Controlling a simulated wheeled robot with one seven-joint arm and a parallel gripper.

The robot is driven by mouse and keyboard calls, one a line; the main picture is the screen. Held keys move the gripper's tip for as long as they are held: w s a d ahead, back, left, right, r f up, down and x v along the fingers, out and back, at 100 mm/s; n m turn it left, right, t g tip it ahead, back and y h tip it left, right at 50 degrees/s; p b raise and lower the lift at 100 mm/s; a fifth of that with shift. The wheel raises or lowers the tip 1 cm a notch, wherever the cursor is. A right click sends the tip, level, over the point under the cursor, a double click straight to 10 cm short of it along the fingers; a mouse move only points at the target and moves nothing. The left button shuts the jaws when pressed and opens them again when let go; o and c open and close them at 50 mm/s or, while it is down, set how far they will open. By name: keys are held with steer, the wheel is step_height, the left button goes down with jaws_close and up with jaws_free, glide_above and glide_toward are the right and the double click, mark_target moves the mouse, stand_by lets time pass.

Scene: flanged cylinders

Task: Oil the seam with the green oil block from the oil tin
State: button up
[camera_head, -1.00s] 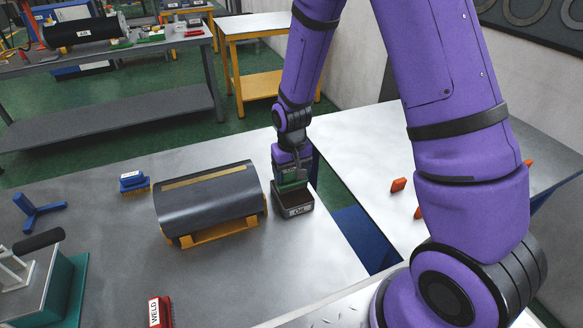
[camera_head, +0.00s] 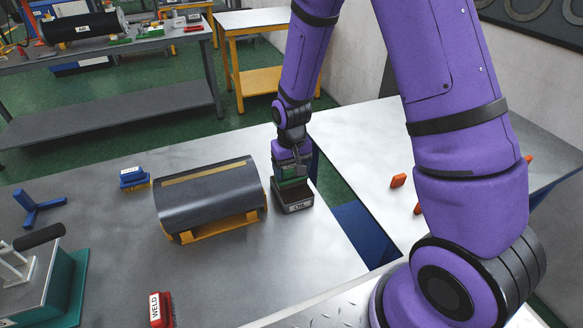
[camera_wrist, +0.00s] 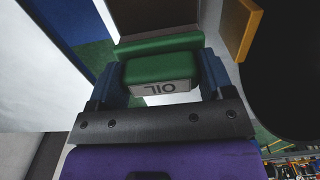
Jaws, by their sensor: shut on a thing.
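My gripper (camera_head: 291,177) points down at the oil tin and is shut on the green oil block (camera_wrist: 160,70). The block, with its OIL label, sits between the blue fingers in the wrist view. The dark, open oil tin (camera_head: 298,207) stands on the grey bench; its inside (camera_wrist: 155,16) shows beyond the block. The block is at or just above the tin's opening; I cannot tell whether it touches the inside. Left of the tin, a dark curved cylinder (camera_head: 205,205) rests in an orange cradle. A tan strip, seemingly the seam (camera_head: 208,172), runs along its top.
A blue brush (camera_head: 133,178) lies behind the cylinder's left end. A red WELD block (camera_head: 162,310) is at the front. A blue stand (camera_head: 38,207) and teal machine (camera_head: 62,290) are at left. Bare bench lies in front of the cylinder.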

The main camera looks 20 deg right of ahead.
mark_target(291, 166)
steer(key=shift+f, duration=0.5)
stand_by(1.2)
steer(key=shift+r, duration=0.15)
steer(key=shift+r, duration=3.4)
